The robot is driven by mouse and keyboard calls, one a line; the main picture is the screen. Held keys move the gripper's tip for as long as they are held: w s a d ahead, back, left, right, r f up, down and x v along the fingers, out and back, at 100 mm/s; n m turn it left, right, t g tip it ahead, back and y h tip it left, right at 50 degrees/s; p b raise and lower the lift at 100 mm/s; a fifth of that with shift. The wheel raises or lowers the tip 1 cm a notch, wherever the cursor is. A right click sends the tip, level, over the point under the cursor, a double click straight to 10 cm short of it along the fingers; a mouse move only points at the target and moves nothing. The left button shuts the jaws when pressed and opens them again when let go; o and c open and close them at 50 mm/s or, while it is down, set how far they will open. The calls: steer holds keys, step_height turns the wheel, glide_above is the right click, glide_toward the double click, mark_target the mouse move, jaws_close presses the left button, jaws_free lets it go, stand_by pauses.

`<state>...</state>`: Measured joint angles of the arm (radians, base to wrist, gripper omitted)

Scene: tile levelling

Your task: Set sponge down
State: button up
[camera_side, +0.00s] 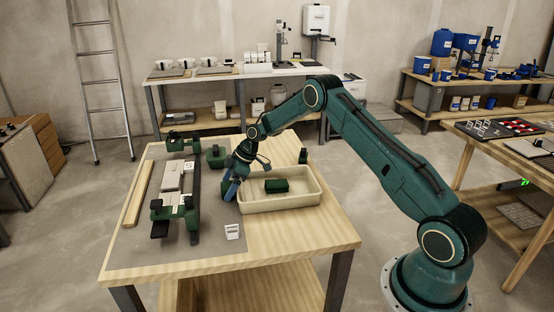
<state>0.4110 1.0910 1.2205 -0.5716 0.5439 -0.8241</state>
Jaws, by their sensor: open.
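A dark green block (276,186), which looks like the sponge, lies in a shallow cream tray (290,203) on the wooden table. My gripper (230,190) points down at the left edge of the tray, to the left of the block and apart from it. Its bluish fingers are open. A small dark green shape shows just beside the fingers; I cannot tell whether it is part of the gripper or a separate thing. Whether the fingertips touch the mat is too small to tell.
A green fixture (194,205) with pale tiles (172,176) stands on the grey mat (200,247) left of my gripper. A wooden strip (138,194) lies at the left. A small white card (233,232) is in front. The table's front right is clear.

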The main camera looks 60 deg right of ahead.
mark_target(227, 185)
steer(key=shift+w+a+f, duration=0.25)
steer(key=shift+f, duration=0.3)
steer(key=c, duration=1.1)
steer(key=shift+r, duration=0.2)
steer(key=shift+c, duration=0.2)
step_height(227, 185, up, 20)
steer(key=shift+f, duration=0.15)
